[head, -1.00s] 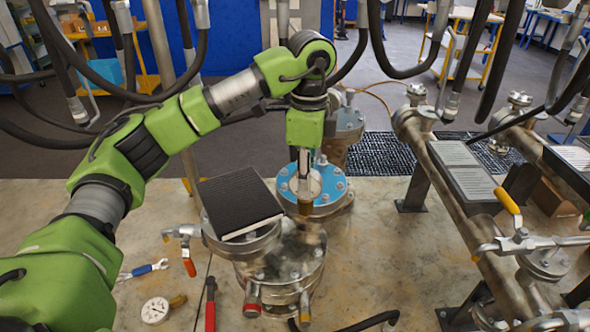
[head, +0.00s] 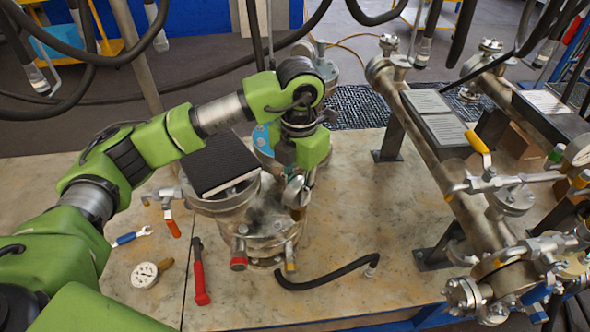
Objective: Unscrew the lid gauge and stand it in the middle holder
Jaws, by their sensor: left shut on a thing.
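My left gripper (head: 300,186) points down and is shut on a gauge (head: 296,194) with a round pale face and a brass stem end (head: 298,213). The gauge hangs in front of the blue-ringed flange (head: 262,141), over the right edge of the front steel vessel (head: 262,232). The fingers and the arm partly hide the gauge and the blue flange. A second gauge (head: 145,274) with a white dial and brass stem lies loose on the bench. I cannot make out which thing is the middle holder. My right gripper is not in view.
A dark slab (head: 218,160) rests on a flange left of the gripper. A red-handled tool (head: 198,270), a blue wrench (head: 131,236) and a black hose (head: 325,276) lie on the bench. Pipework with a yellow-handled valve (head: 477,142) stands at right. Bench right of the vessels is mostly clear.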

